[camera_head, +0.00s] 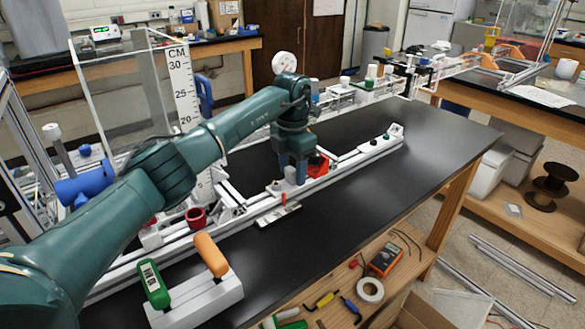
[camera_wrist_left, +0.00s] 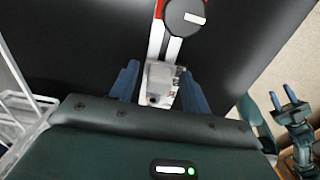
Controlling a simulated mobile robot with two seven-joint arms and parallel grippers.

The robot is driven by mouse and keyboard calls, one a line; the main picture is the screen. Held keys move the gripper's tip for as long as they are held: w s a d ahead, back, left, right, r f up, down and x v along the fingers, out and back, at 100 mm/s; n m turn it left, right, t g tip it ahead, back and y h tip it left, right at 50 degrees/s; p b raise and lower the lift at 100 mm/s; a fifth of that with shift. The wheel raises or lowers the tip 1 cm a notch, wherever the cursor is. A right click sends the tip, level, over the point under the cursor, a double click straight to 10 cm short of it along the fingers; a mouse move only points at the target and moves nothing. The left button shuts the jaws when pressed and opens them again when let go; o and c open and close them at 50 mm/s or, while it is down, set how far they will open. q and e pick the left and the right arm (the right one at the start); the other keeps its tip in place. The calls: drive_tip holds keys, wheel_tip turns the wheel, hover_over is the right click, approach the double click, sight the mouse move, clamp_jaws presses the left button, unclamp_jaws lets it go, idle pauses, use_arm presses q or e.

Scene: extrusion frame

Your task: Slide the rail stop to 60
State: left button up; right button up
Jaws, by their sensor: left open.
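A pale rail (camera_head: 335,172) runs along the black bench. My left gripper (camera_head: 292,180) points down over it. A small grey block (camera_wrist_left: 160,82) sits on the rail between the open fingers of my left gripper (camera_wrist_left: 158,85) in the left wrist view, with gaps at its sides. Just beyond it is a red piece (camera_head: 318,165) with a dark round knob (camera_wrist_left: 185,16). I cannot tell for sure which piece is the rail stop. No number 60 is readable. My right gripper (camera_wrist_left: 282,95) shows only in the left wrist view, off to the right, its fingers apart.
A white plate (camera_head: 279,215) lies in front of the rail. A white box with buttons (camera_head: 380,142) stands at its far end. A block with green and orange handles (camera_head: 195,300) is near the front left. An upright CM scale (camera_head: 183,90) stands behind.

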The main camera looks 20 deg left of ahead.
sight(292, 168)
use_arm(q)
wheel_tip(292, 168, up, 13)
drive_tip(key=shift+b, duration=0.35)
idle(0.6)
